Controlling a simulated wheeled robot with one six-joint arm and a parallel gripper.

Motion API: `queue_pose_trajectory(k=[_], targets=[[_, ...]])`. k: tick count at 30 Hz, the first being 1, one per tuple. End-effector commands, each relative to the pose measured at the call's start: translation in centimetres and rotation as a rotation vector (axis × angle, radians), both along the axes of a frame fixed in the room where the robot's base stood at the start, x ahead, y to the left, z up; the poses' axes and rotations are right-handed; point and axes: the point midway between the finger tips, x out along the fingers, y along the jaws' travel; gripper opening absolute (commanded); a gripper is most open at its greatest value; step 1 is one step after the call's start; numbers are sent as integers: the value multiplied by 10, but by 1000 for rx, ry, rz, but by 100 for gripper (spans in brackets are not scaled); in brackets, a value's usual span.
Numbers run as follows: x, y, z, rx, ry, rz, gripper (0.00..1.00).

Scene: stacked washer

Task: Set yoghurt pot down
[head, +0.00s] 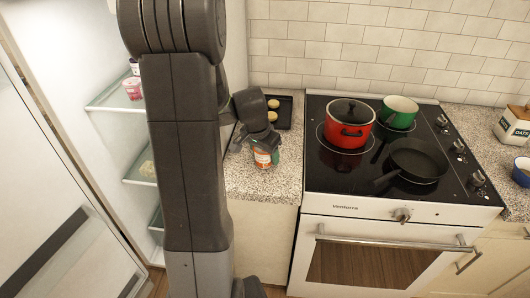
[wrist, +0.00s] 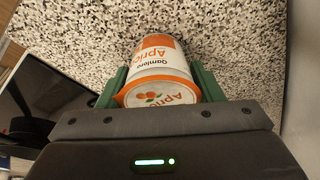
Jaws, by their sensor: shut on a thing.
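The yoghurt pot (wrist: 160,62), white and orange with an "Apric…" label, lies between the two green fingers of my gripper (wrist: 161,88) in the wrist view. In the head view the pot (head: 263,158) is at the speckled counter (head: 262,186), left of the stove, with my gripper (head: 262,146) shut on it from above and behind. The pot looks upright there. Whether its base touches the counter is hard to tell.
A dark baking tray (head: 283,112) with round buns is behind the pot. The stove (head: 332,180) on the right carries a red lidded pot (head: 346,133), a green pot (head: 399,106) and a black pan (head: 418,162). An open fridge with glass shelves (head: 140,166) stands left. Counter right of the pot is clear.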

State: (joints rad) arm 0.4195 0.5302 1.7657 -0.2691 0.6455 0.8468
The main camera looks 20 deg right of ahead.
Motion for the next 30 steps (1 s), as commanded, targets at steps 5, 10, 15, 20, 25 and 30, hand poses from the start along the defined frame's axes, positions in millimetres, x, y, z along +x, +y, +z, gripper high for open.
queue_pose_trajectory(k=[5, 10, 15, 20, 25, 30], targets=[[0, 0, 0, 0, -1, 0, 34], [0, 0, -2, 0, -1, 0, 68], [0, 0, -2, -1, 0, 0, 82], [0, 0, -2, -1, 0, 0, 82], [0, 1, 5, -2, -2, 0, 82], [-3, 7, 31, -3, -5, 2, 82]])
